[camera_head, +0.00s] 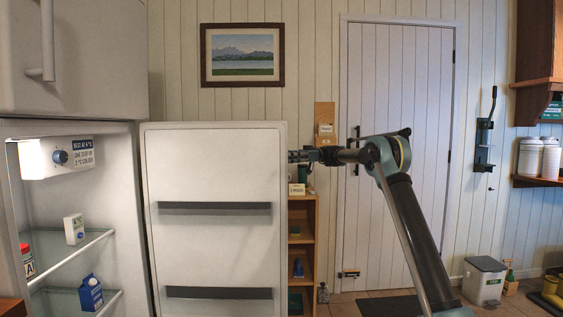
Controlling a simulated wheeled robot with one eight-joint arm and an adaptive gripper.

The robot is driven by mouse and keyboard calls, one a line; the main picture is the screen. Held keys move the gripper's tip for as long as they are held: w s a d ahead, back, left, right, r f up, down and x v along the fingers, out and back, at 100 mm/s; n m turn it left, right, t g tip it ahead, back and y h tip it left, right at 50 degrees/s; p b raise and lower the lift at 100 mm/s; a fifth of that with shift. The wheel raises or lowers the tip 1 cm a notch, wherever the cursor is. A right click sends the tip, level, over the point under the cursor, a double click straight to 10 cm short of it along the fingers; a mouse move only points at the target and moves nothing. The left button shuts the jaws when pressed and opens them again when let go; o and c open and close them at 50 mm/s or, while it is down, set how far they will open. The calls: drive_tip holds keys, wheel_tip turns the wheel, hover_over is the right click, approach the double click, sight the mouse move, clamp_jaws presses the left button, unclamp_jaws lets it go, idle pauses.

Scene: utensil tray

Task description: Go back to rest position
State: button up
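My gripper (294,156) is at the end of my arm, pointing left. It appears at the right edge of the open fridge door (215,250), near its upper part. I cannot tell whether it touches the door. The fingers are small and dark, and I cannot tell whether they are open or shut. My arm rises from the lower right, bends at the elbow and runs level to the left.
The fridge (75,65) stands open at left, with a blue carton (91,294) on a lower shelf. A low wooden shelf (303,235) stands behind the door's right edge. A white bin (484,281) stands at right. A closed plank door (385,80) is behind.

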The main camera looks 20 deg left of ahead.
drive_tip(key=v, duration=0.2)
drive_tip(key=shift+w+d, duration=0.2)
drive_tip(key=shift+d, duration=0.1)
drive_tip(key=s+d+f+m+t+h, duration=0.1)
drive_tip(key=s+d+f+m+t, duration=0.15)
drive_tip(key=s+d+m, duration=0.4)
drive_tip(key=s+d+f+m+t+h, duration=0.15)
drive_tip(key=s+d+m+t, duration=0.25)
drive_tip(key=s+d, duration=0.45)
drive_tip(key=s+d+f+m+t+h, duration=0.1)
drive_tip(key=s+d+f+m+t, duration=0.25)
drive_tip(key=s+d+m, duration=0.35)
drive_tip(key=s+d+f+m+t+h, duration=0.5)
drive_tip(key=s+d+f+m+h, duration=0.3)
drive_tip(key=s+d+f, duration=1.7)
wheel_tip(320, 180, down, 4)
drive_tip(key=d+m, duration=0.1)
drive_tip(key=d, duration=0.1)
drive_tip(key=shift+s+d+m+h, duration=0.3)
drive_tip(key=shift+d+m+h, duration=0.05)
drive_tip(key=shift+d, duration=0.05)
